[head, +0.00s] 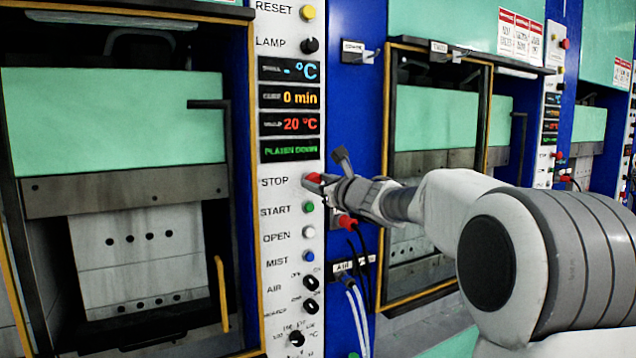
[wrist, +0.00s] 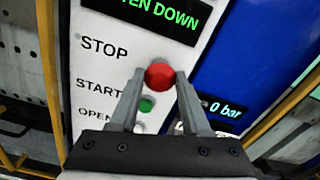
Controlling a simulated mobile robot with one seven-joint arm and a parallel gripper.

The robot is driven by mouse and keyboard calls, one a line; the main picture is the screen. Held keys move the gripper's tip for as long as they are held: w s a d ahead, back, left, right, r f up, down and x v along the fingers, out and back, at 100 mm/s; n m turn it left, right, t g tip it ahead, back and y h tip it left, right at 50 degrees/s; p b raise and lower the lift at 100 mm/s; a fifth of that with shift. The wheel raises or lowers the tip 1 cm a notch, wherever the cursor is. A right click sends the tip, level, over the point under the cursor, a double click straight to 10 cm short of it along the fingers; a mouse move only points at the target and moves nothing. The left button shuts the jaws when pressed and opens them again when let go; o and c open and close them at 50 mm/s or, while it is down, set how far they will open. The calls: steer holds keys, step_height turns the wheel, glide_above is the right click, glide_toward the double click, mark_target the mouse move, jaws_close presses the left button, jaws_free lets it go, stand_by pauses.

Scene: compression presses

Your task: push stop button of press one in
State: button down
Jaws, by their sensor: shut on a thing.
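The red stop button (head: 313,177) is on the white control panel of the near press, beside the STOP label. It also shows in the wrist view (wrist: 158,75), round and red, between my fingertips. My gripper (head: 325,181) reaches the panel from the right. Its two fingers (wrist: 160,82) are shut on the button's sides. The exact depth of the fingers against the panel is hard to judge. The green start button (head: 308,208) sits just below, also visible between the fingers in the wrist view (wrist: 146,105).
The white open button (head: 308,232), blue mist button (head: 309,256) and black knobs (head: 311,283) lie below. The display (head: 290,149) above reads PLATEN DOWN. A second press (head: 440,150) stands behind my arm.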

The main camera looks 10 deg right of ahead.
stand_by(0.4)
steer(key=shift+b+x, duration=0.5)
steer(key=shift+x, duration=0.3)
steer(key=shift+r, duration=0.1)
steer(key=shift+c, duration=1.8)
jaws_free()
steer(key=shift+w, duration=0.1)
steer(key=b+v, duration=0.4)
steer(key=v, duration=1.3)
steer(key=shift+s, duration=0.3)
